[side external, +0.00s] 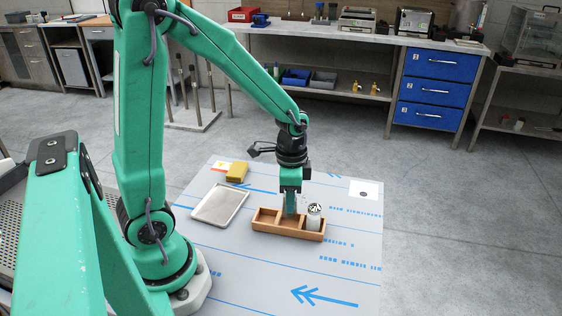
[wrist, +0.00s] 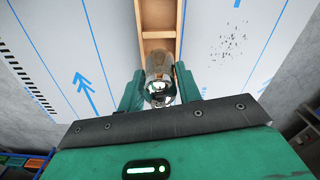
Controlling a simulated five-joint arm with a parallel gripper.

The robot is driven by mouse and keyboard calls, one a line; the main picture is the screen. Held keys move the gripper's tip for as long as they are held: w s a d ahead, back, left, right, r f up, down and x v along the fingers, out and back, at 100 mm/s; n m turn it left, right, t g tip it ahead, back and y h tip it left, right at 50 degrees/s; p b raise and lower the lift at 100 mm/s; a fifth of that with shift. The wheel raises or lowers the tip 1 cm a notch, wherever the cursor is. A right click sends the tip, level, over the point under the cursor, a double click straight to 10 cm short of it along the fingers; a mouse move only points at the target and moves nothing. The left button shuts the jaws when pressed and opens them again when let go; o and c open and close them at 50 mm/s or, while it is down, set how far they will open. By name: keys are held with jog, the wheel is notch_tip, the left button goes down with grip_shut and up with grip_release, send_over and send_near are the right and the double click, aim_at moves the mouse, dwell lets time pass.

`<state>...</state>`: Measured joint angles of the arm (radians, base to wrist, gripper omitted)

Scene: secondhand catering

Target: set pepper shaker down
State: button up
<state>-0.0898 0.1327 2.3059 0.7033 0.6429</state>
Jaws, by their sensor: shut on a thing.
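A pepper shaker with a shiny metal end and a see-through, brownish body (wrist: 159,66) is between the two fingers of my gripper (wrist: 157,92) in the wrist view. In the side view my gripper (side external: 290,205) points down over the middle of a wooden divided tray (side external: 275,232), shut on the shaker, which the fingers mostly hide. I cannot tell whether its base touches the tray floor. The tray also shows in the wrist view (wrist: 143,20), running away behind the shaker.
A shallow metal tray (side external: 220,204) lies left of the wooden tray, with a yellow sponge-like block (side external: 237,171) behind it. Dark specks (wrist: 228,47) are scattered on the printed mat (side external: 350,265).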

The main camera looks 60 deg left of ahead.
jog(key=shift+f, duration=0.1)
jog(key=shift+f, duration=1.9)
jog(key=shift+f, duration=0.2)
jog(key=o, duration=1)
jog(key=shift+o, duration=0.2)
jog(key=shift+r, duration=0.2)
jog(key=shift+r, duration=6)
